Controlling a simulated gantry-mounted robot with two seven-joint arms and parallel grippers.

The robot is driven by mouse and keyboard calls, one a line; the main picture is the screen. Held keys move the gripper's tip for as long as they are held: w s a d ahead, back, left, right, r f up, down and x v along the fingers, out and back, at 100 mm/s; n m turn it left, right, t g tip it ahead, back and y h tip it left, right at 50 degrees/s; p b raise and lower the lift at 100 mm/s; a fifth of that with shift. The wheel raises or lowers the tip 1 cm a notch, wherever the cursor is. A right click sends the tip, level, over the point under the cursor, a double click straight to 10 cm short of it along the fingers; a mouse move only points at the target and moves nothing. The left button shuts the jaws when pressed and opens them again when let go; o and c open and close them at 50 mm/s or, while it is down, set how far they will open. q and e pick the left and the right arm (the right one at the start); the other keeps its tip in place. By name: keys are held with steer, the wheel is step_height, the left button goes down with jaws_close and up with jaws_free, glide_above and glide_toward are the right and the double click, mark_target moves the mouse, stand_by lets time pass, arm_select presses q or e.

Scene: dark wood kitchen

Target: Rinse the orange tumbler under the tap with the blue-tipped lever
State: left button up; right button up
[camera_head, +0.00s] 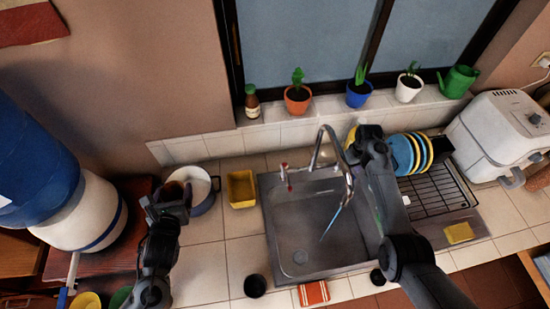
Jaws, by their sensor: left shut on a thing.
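My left gripper (170,194) is shut on a dark reddish-brown, cup-like thing, which I take for the orange tumbler (177,189); the fingers hide much of it. It is left of the sink, in front of a white pot. The curved metal tap (324,133) stands behind the sink (293,222). A thin bluish stream (332,222) slants from its spout into the basin. A red-tipped lever (285,172) shows on the tap's left. My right gripper (358,134) is at the tap's right side, its fingers unclear; no blue-tipped lever can be made out there.
A dark cup (255,286) is at the front edge. A dish rack (436,191) with plates is on the right. Potted plants line the sill.

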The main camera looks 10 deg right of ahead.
steer(key=shift+f, duration=0.5)
steer(key=shift+c, duration=0.3)
jaws_close()
